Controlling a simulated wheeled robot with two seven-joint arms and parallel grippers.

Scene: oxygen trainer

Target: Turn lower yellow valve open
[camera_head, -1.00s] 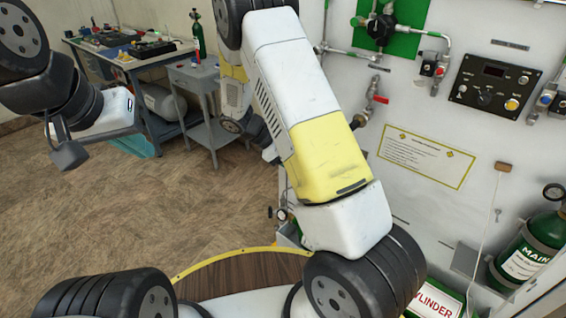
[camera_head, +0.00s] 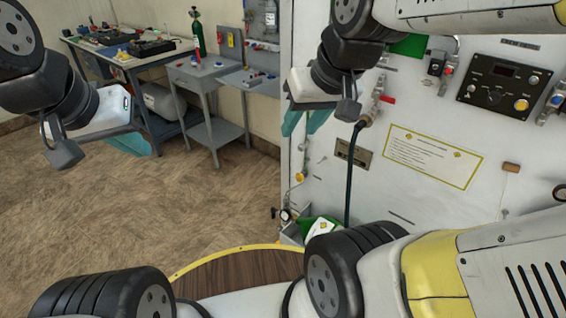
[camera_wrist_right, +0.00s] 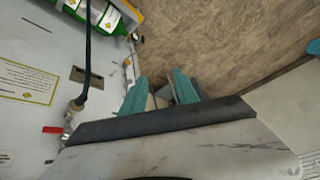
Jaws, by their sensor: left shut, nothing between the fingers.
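A small yellow valve (camera_head: 300,177) shows low on the left edge of the white wall panel (camera_head: 440,215) in the head view. My right gripper (camera_head: 304,124) hangs above it in that view, with its teal fingers pointing down. In the right wrist view my right gripper (camera_wrist_right: 159,92) has its fingers apart, with nothing clearly held between them. A small yellow spot (camera_wrist_right: 128,62) lies along the panel edge there, too small to identify surely. My left gripper (camera_head: 140,146) is shut and empty, far left over the floor.
A dark hose (camera_head: 350,185) hangs from a fitting beside a red-handled valve (camera_head: 386,98). A gauge (camera_head: 285,214) and a green-and-white item (camera_head: 322,228) sit low by the panel. A grey cart (camera_head: 205,80) and a workbench (camera_head: 130,60) stand behind. The floor between is clear.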

